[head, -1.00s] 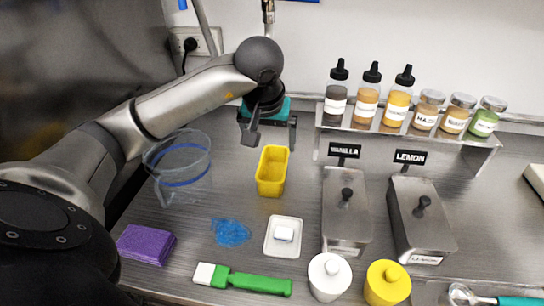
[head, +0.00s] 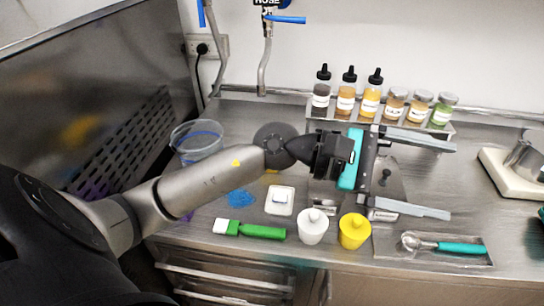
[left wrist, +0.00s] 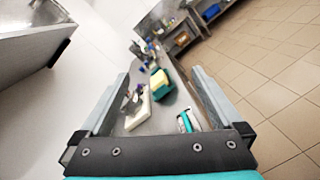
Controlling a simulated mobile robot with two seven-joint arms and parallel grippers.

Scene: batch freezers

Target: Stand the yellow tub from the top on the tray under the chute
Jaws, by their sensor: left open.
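My left gripper (head: 452,181) is open and empty, above the metal lidded bins, its fingers pointing right. In the left wrist view (left wrist: 153,95) nothing lies between its fingers up close. The rectangular yellow tub seen earlier is now almost wholly hidden behind my left arm. In the left wrist view a yellow and teal block (left wrist: 160,83) stands farther along the counter, too small to identify. I cannot make out a chute or the tray under it. My right gripper is out of view.
Bottles and jars stand on a rack (head: 448,128) at the back. A metal tray (head: 470,260) holds a teal-handled scoop. A white board (head: 497,172) with a metal jug lies at right. A clear bucket (head: 196,141) and a green brush (head: 262,232) are at left.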

